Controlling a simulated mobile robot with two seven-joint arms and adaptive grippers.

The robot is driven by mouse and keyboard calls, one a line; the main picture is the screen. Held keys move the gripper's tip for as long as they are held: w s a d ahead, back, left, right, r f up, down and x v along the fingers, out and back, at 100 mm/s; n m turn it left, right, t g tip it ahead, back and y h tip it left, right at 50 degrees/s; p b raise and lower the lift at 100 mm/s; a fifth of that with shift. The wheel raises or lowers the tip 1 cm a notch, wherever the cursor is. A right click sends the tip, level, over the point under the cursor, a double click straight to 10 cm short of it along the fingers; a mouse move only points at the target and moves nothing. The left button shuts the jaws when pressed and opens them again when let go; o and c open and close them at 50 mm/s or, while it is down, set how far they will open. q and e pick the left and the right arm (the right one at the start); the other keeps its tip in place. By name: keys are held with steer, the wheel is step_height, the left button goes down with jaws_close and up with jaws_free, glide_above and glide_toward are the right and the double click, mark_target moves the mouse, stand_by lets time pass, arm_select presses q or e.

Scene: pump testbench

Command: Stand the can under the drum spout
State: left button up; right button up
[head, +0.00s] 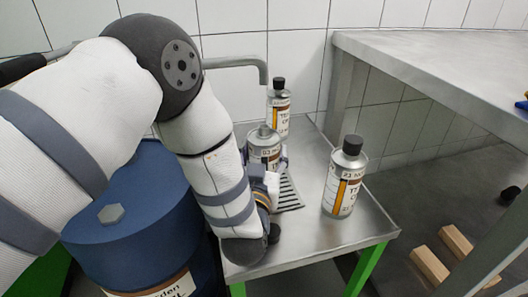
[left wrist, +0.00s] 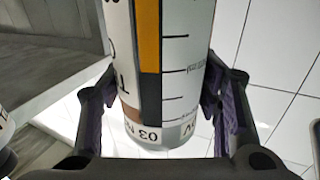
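The held metal can (head: 264,147), with a white, brown and orange label, stands upright at the back of the steel stand, near the grate. It has a grey neck and no black cap. My left gripper (head: 274,176) reaches it from the front; its fingers lie along both sides. In the left wrist view the can (left wrist: 163,75) fills the space between the fingertips, which appear to touch it. The grey spout pipe (head: 238,61) bends down behind and above this can. The blue drum (head: 125,225) is at left, partly behind my arm. The can's base is hidden.
A black-capped can (head: 279,108) stands behind, near the wall. Another black-capped can (head: 344,180) stands at right on the steel stand (head: 345,235). A slotted grate (head: 289,192) lies between. A higher bench (head: 430,62) is at right.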

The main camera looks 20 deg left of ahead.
arm_select(q)
steer(key=shift+o, duration=1.3)
steer(key=shift+r, duration=0.3)
steer(key=s+d+p, duration=0.1)
steer(key=s+d, duration=0.1)
steer(key=s, duration=1)
steer(key=shift+d+f, duration=0.15)
